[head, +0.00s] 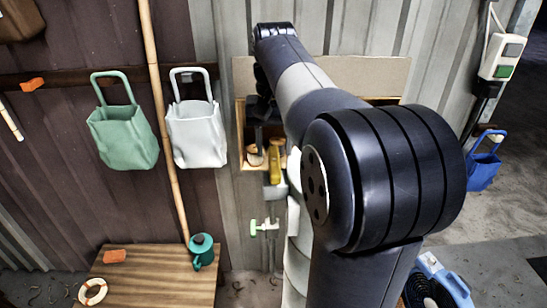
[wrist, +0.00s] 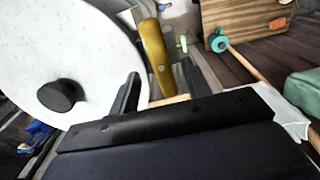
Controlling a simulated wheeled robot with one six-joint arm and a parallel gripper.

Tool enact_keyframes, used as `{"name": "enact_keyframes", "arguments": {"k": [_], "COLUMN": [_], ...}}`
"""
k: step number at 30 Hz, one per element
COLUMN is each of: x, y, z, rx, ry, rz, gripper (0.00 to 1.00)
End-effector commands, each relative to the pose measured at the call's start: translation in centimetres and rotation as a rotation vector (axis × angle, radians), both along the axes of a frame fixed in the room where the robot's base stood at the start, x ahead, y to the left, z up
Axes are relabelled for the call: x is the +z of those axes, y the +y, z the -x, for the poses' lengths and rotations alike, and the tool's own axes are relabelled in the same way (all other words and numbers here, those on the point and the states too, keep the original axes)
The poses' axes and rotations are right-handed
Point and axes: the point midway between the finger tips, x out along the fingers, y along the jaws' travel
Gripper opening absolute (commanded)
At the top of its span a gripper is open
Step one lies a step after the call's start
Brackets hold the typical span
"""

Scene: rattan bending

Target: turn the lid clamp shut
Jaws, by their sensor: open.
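The lid clamp looks like a yellow lever (wrist: 153,52). In the wrist view it lies between and just beyond the fingertips of my gripper (wrist: 161,70), which is open, with a finger on either side. I cannot tell whether a finger touches it. A white speckled round lid (wrist: 95,45) with a black knob (wrist: 60,96) fills the left of that view. In the head view the yellow lever (head: 275,162) hangs at the front of a wooden box frame (head: 240,128), just below my dark gripper (head: 258,140). My arm hides most of the lid there.
A green valve handle (head: 264,228) sits below the clamp. Green (head: 124,135) and white (head: 196,133) bags hang on the wall beside a long pole (head: 160,110).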

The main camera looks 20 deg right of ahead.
Motion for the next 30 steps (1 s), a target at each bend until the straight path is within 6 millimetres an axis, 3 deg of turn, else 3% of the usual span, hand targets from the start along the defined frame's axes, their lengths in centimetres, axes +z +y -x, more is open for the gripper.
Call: {"name": "enact_keyframes", "arguments": {"k": [7,19,30], "x": [-3.2,-3.8,-3.8], "y": [0.0,0.0,0.0], "z": [0.0,0.0,0.0], "rx": [0.000,0.000,0.000], "ry": [0.001,-0.001,-0.001], "rz": [0.000,0.000,0.000], "gripper": [0.45,0.45,0.14]}}
